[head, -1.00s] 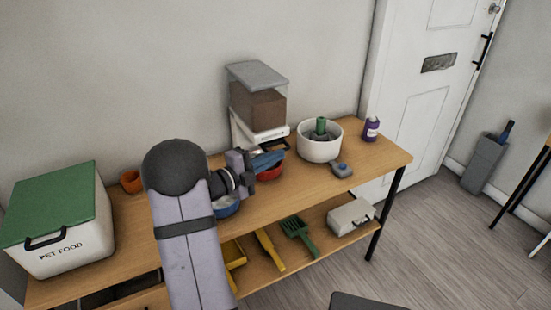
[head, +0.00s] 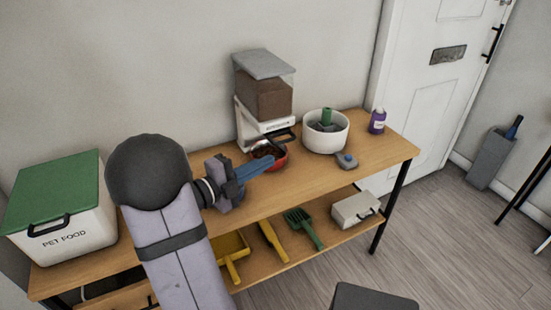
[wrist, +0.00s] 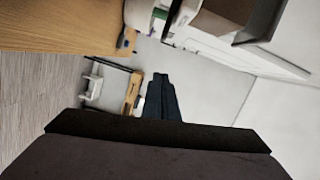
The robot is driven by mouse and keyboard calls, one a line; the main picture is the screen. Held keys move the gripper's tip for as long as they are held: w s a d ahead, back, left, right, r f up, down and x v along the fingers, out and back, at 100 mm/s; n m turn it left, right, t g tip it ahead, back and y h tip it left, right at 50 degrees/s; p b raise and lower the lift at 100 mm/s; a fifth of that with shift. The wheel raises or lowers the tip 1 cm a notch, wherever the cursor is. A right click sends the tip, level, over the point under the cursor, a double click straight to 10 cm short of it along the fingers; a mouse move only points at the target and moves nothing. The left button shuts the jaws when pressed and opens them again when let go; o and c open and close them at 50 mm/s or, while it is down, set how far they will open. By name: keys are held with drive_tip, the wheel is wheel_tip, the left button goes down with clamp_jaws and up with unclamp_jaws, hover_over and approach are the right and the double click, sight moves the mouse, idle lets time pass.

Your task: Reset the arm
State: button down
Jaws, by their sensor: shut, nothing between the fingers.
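My gripper (head: 258,167) is at the end of my arm, above the wooden bench in the head view. Its blue fingers are shut with nothing between them and point to the right. They are close to the red bowl (head: 280,160), which sits under the food dispenser (head: 264,95) and holds brown bits. I cannot tell the exact gap between the fingers and the bowl. In the wrist view the dark fingers (wrist: 161,98) show together, pointing away from the camera.
The wooden bench (head: 385,148) carries a pet food bin (head: 75,238) at left, and a white bowl (head: 340,139), a grey device (head: 346,161) and a purple bottle (head: 377,122) at right. Its lower shelf holds yellow tools, a green scoop (head: 303,228) and a white box (head: 354,209).

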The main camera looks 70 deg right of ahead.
drive_tip(key=shift+v, duration=0.95)
drive_tip(key=shift+w, duration=0.1)
